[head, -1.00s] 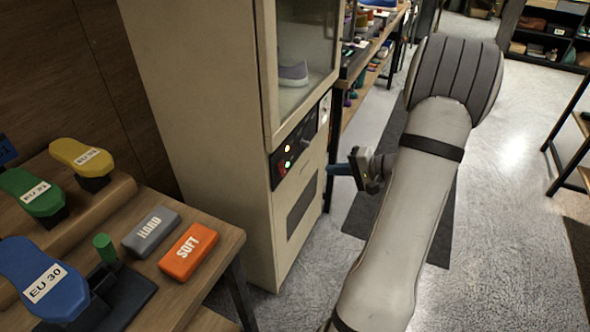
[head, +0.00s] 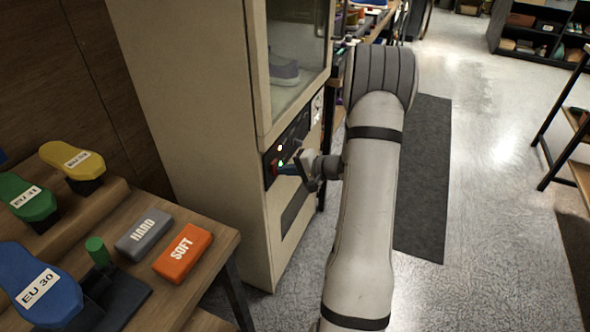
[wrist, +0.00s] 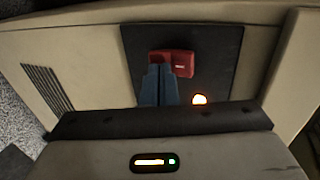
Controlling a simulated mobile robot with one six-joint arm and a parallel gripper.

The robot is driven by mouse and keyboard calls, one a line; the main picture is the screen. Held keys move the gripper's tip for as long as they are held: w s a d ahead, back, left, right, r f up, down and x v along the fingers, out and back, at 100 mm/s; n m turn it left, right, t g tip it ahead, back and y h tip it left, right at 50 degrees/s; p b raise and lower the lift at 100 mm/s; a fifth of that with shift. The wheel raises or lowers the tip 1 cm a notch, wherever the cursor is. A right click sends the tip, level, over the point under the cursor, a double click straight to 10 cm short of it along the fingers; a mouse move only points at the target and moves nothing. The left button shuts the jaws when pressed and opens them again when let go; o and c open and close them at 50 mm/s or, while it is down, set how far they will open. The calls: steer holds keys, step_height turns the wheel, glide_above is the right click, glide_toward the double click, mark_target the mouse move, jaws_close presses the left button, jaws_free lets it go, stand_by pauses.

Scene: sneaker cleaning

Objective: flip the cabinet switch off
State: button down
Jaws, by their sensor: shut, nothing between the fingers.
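The cabinet (head: 195,120) is a tall beige unit with a glass window and a dark control panel (head: 290,149) on its front. The red switch (wrist: 182,63) sits on that dark panel in the wrist view, with a lit orange lamp (wrist: 199,100) beside it. My gripper (head: 281,169) is shut and empty, with its blue fingertips at the panel by the switch. In the wrist view the closed fingers (wrist: 158,84) reach the red switch and overlap part of it. I cannot tell whether they press on it.
A wooden bench (head: 222,240) at the left holds a grey HARD block (head: 143,234), an orange SOFT block (head: 183,254) and coloured shoe forms. A dark floor mat (head: 424,180) lies right of my arm. The pale floor at the right is open.

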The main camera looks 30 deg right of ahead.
steer(key=shift+f, duration=0.15)
steer(key=shift+w+a+t+y+b, duration=0.2)
steer(key=shift+t+y+b, duration=0.1)
steer(key=shift+b, duration=1.15)
steer(key=shift+w+r, duration=0.15)
steer(key=shift+r, duration=0.85)
steer(key=shift+d, duration=0.1)
steer(key=v, duration=1.4)
steer(key=shift+r, duration=0.1)
